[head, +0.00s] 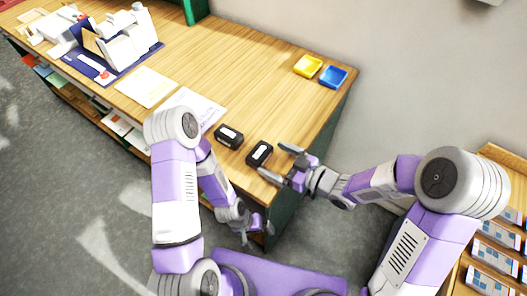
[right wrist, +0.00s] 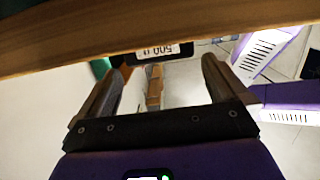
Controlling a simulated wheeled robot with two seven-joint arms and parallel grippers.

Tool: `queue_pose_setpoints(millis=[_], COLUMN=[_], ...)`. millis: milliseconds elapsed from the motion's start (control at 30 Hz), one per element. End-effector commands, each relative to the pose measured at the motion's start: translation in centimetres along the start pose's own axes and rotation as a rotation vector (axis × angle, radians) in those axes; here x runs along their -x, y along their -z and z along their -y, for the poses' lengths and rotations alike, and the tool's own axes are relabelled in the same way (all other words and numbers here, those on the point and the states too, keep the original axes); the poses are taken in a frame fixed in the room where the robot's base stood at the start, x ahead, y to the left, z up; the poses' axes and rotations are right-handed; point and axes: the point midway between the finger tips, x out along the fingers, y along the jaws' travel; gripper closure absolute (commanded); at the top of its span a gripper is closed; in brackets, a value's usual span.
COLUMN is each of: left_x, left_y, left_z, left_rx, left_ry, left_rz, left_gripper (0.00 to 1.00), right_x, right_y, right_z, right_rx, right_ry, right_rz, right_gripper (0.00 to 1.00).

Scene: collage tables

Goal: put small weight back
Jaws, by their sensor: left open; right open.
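Two small black blocks with white labels, which look like weights, rest on the wooden table near its front edge. The left block (head: 229,136) stands a little apart from the right block (head: 259,153). My right gripper (head: 280,162) is open beside the right block, with its fingers pointing toward it. In the right wrist view, a black block (right wrist: 165,55) with an upside-down label, seemingly "500 g", shows just beyond the open fingers, partly cut by the table edge. My left gripper (head: 256,230) is open and empty, low in front of the table. I cannot tell which block is smaller.
A yellow tray (head: 308,66) and a blue tray (head: 333,76) sit at the table's back right. Papers (head: 198,110) lie left of the blocks. White items on a blue mat stand at the far left. The table middle (head: 240,90) is clear.

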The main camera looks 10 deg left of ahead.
Motion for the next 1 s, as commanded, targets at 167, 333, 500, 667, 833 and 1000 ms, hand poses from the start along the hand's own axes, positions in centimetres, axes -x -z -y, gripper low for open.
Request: queue_pose_setpoints(millis=[167, 333, 500, 667, 833, 1000], left_x=[0.6, 0.8, 0.9, 0.8, 0.8, 0.8], left_y=[0.0, -0.1, -0.1, -0.1, -0.1, 0.0], left_z=[-0.2, -0.3, -0.3, -0.3, -0.3, -0.3], left_rx=[0.0, 0.0, 0.0, 0.0, 0.0, 0.0], left_ry=[0.0, 0.0, 0.0, 0.0, 0.0, 0.0], left_rz=[0.0, 0.0, 0.0, 0.0, 0.0, 0.0], left_gripper=[0.0, 0.0, 0.0, 0.0, 0.0, 0.0], right_x=[3.8, 5.7, 6.3, 6.3, 6.3, 6.3], right_y=[0.1, 0.1, 0.0, 0.0, 0.0, 0.0], right_z=[0.0, 0.0, 0.0, 0.1, 0.1, 0.1], right_rx=[-0.002, -0.002, -0.001, 0.0, 0.0, 0.0], right_ry=[-0.004, -0.001, 0.001, 0.001, 0.001, 0.002], right_rz=[0.0, 0.0, 0.0, 0.0, 0.0, 0.0], right_gripper=[0.0, 0.0, 0.0, 0.0, 0.0, 0.0])
